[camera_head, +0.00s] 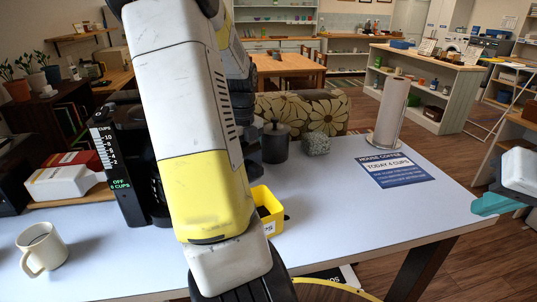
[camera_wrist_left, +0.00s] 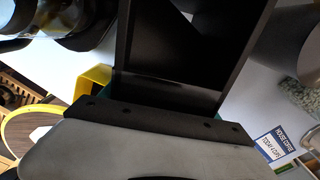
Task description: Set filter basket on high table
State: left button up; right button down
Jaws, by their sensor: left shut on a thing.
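A black, hollow, straight-walled thing, which I take to be the filter basket (camera_wrist_left: 240,20), fills the upper middle of the left wrist view. My left gripper (camera_wrist_left: 205,97) is shut on it, with a bit of green finger showing at its near edge. In the head view my left arm's white and yellow links hide that gripper and the basket. My right gripper (camera_head: 497,203) shows at the right edge as a teal finger beside the table; whether it is open cannot be seen. Which table is the high one cannot be told.
The pale table (camera_head: 325,215) holds a black coffee maker (camera_head: 122,165), a cream mug (camera_head: 41,250), a yellow container (camera_head: 270,208), a dark lidded canister (camera_head: 275,142), a paper towel roll (camera_head: 392,112) and a blue sign (camera_head: 394,170). Its right front is clear.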

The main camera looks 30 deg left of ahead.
pick_arm(q)
grip_shut()
jog(key=shift+w+d, duration=0.25)
jog(key=shift+w, duration=0.05)
jog(key=w+d+n, duration=0.7)
jog(key=d+n, duration=0.2)
jog(key=d, duration=0.2)
jog(key=w+d+r+n, duration=0.1)
jog(key=w+d+n, duration=0.6)
jog(key=d+n, duration=0.2)
jog(key=shift+w+d+r+n, duration=0.15)
jog(key=shift+d+r+n, duration=0.15)
jog(key=shift+d, duration=0.9)
